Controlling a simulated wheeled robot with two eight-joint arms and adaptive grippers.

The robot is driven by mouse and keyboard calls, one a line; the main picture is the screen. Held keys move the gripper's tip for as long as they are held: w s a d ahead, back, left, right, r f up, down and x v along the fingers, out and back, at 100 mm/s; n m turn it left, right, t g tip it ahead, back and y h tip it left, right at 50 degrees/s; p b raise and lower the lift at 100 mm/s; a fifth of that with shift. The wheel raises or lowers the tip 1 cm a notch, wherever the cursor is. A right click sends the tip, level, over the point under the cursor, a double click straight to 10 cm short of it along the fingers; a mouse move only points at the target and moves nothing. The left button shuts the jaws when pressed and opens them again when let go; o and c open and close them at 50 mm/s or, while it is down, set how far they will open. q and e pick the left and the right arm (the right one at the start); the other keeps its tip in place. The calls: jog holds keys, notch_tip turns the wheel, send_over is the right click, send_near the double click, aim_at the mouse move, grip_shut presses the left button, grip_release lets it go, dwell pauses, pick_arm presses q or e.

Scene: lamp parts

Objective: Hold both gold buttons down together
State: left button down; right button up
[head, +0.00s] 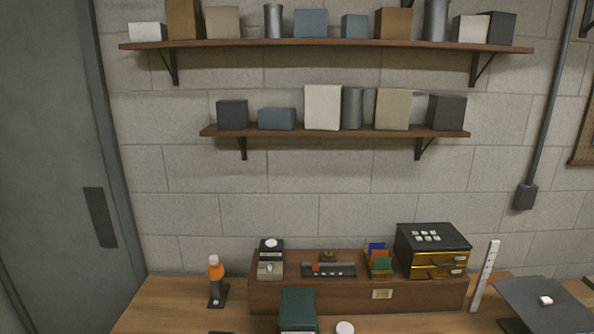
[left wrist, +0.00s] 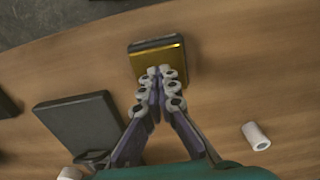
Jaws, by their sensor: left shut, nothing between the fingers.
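In the left wrist view, a gold plate on a dark block (left wrist: 157,58), likely one of the gold buttons, lies on the wooden table. My left gripper (left wrist: 160,74) is shut and empty, its fingertips overlapping the near edge of the gold plate. I cannot tell whether they touch it or hover above it. A second gold button is not clearly seen in either view. My right gripper does not show in either view, and the head view shows neither gripper.
A dark flat block (left wrist: 80,125) and a white cylinder (left wrist: 256,136) lie near my left gripper. In the head view, a wooden riser (head: 345,296) holds small parts and a black cabinet with gold drawers (head: 437,262). A green box (head: 297,308) stands in front.

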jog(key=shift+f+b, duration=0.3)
jog(key=shift+b, duration=0.05)
dwell(0.4)
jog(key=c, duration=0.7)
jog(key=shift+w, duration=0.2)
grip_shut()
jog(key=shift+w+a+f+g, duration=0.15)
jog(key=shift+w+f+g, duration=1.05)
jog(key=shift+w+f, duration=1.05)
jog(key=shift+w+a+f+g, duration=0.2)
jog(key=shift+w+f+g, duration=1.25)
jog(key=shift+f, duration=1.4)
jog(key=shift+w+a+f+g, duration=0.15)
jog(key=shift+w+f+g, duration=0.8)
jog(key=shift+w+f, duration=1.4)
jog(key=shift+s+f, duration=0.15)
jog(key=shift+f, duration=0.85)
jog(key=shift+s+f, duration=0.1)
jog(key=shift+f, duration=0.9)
